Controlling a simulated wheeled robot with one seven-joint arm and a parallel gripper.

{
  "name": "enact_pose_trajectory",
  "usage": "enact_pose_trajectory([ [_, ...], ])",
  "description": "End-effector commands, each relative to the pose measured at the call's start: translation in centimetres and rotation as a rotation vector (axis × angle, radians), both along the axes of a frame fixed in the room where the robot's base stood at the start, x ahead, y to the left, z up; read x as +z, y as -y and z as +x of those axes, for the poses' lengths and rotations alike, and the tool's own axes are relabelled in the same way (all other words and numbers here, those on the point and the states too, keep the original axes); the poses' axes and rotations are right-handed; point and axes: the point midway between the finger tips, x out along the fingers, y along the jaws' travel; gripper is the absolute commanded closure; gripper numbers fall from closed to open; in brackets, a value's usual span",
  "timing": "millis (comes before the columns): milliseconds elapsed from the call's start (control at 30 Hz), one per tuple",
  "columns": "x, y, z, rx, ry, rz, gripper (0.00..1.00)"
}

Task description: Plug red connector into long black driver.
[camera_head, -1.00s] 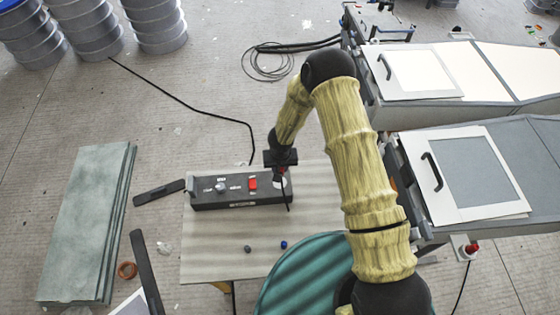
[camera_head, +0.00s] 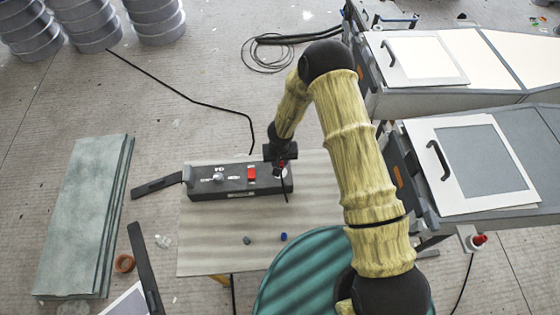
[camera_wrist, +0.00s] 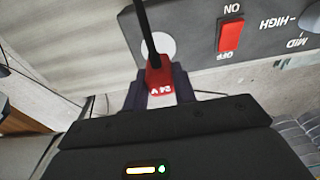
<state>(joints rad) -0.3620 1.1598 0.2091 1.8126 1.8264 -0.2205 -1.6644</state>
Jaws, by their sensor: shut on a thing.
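The long black driver (camera_head: 208,187) lies on the pale board, with a knob, a red switch (camera_head: 251,173) and a light round spot at its right end. It also shows in the wrist view (camera_wrist: 270,40), where its ON, OFF, MID and HIGH labels are readable. My gripper (camera_head: 281,163) is over the driver's right end. In the wrist view its jaws are shut on the red connector (camera_wrist: 160,80), marked 24 V, with a black cable rising from it. The connector is beside the round spot (camera_wrist: 160,46); I cannot tell if they touch.
The board (camera_head: 200,255) holds a small grey piece (camera_head: 247,240) and a blue piece (camera_head: 284,236). A teal ribbed round thing (camera_head: 290,280) stands at the front. Grey cabinets (camera_head: 470,170) stand to the right. Greenish slabs (camera_head: 80,215) lie at left.

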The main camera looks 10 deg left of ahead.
Motion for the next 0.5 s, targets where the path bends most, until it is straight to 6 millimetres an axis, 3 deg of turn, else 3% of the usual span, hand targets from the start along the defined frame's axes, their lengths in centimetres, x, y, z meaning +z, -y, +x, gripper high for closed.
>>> enact_pose_trajectory([
  [200,-1.8,0.0,0.0,0.0,0.001,0.0,0.93],
  [500,-2.3,0.0,0.0,0.0,0.001,0.0,0.93],
])
